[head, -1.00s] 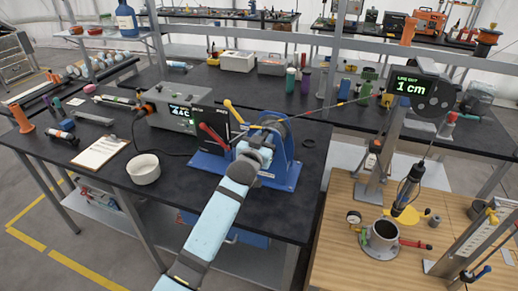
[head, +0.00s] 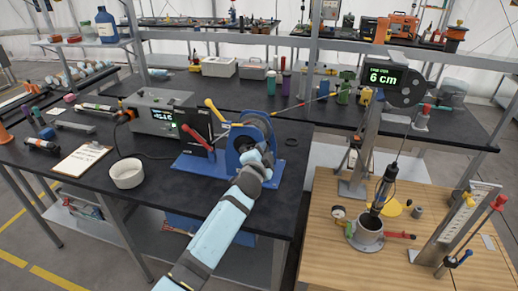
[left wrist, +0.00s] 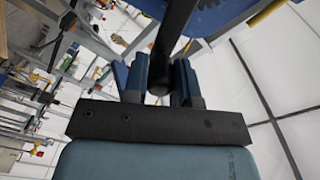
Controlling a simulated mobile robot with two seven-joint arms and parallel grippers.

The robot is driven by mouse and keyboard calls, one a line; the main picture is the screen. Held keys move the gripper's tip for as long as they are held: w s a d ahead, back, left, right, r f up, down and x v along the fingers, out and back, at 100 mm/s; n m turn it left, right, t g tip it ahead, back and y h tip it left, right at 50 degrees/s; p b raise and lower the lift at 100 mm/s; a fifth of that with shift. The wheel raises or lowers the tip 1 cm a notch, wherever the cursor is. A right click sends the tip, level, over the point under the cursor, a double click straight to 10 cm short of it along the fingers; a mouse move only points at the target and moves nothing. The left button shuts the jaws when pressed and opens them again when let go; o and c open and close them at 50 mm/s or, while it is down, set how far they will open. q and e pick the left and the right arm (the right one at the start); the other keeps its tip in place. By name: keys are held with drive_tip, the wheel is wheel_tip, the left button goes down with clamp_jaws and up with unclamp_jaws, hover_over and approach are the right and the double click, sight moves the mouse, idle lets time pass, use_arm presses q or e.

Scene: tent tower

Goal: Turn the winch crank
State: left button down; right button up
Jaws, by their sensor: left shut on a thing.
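The blue winch (head: 240,135) stands on the black bench, its drum between blue side plates on a blue base. My left gripper (head: 258,158) is at the front of the winch, low on its right side. In the left wrist view the blue fingers (left wrist: 160,82) are shut around the dark crank handle (left wrist: 172,45). The handle is mostly hidden by my gripper in the head view. A line runs right from the winch to a pulley head with a display (head: 385,77) reading 6 cm. A dark cylindrical tool (head: 382,190) hangs below it, its lower end inside a grey metal cup (head: 368,232). My right gripper is not in view.
A white bowl (head: 127,173) and clipboard (head: 82,158) lie further left. A wooden table (head: 310,235) with a gauge and a scale stand is at the right.

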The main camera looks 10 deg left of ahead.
use_arm(q)
wheel_tip(320, 180, down, 7)
drive_tip(key=m+b, duration=0.2)
drive_tip(key=m, duration=0.7)
drive_tip(key=shift+m+y+b, duration=0.3)
drive_tip(key=shift+b, duration=0.1)
drive_tip(key=shift+f, duration=0.1)
drive_tip(key=c, duration=0.9)
unclamp_jaws()
drive_tip(key=s, duration=1.3)
drive_tip(key=shift+s+a, duration=0.2)
drive_tip(key=shift+s, duration=0.2)
